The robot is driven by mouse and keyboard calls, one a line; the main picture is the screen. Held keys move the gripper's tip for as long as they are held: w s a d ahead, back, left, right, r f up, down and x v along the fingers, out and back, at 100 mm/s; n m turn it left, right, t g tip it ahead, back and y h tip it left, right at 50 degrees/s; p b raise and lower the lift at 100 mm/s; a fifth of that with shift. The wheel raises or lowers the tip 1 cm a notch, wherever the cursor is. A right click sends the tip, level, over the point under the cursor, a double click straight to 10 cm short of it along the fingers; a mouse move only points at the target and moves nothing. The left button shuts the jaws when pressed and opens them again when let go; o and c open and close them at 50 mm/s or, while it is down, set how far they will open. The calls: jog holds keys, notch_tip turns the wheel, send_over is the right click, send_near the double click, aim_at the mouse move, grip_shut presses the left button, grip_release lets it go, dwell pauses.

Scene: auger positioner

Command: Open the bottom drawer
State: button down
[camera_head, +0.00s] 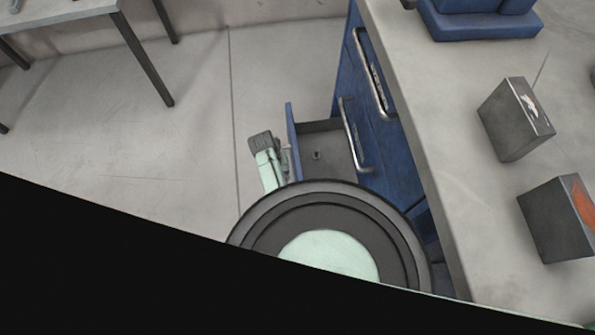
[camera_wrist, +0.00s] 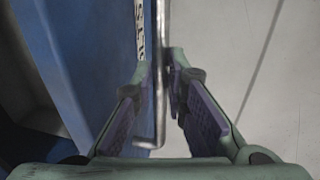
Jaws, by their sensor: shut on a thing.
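The blue bottom drawer (camera_head: 292,142) stands pulled out from the cabinet (camera_head: 390,165) in the head view, with its grey inside showing. Its blue front (camera_wrist: 75,60) fills the left of the wrist view. The metal bar handle (camera_wrist: 161,35) runs upright in the wrist view, between the two fingers of my gripper (camera_wrist: 162,85). The fingers are shut on this handle. In the head view my arm is left of the drawer front, and the handle is mostly hidden there. My arm also covers the near part of the drawer.
Two upper drawers with metal handles (camera_head: 375,85) (camera_head: 352,140) look shut. On the countertop (camera_head: 440,130) stand two dark boxes (camera_head: 510,120) (camera_head: 555,222) and a blue object (camera_head: 480,22). A table (camera_head: 60,12) is at the upper left. The floor left of the drawer is clear.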

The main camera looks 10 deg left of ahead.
jog(key=s+a+b, duration=0.1)
jog(key=s+a, duration=0.4)
jog(key=a, duration=0.7)
jog(key=c, duration=1.6)
grip_release()
notch_tip(320, 180, up, 12)
jog(key=a, duration=0.2)
jog(key=shift+s, duration=0.4)
jog(key=shift+a, duration=0.2)
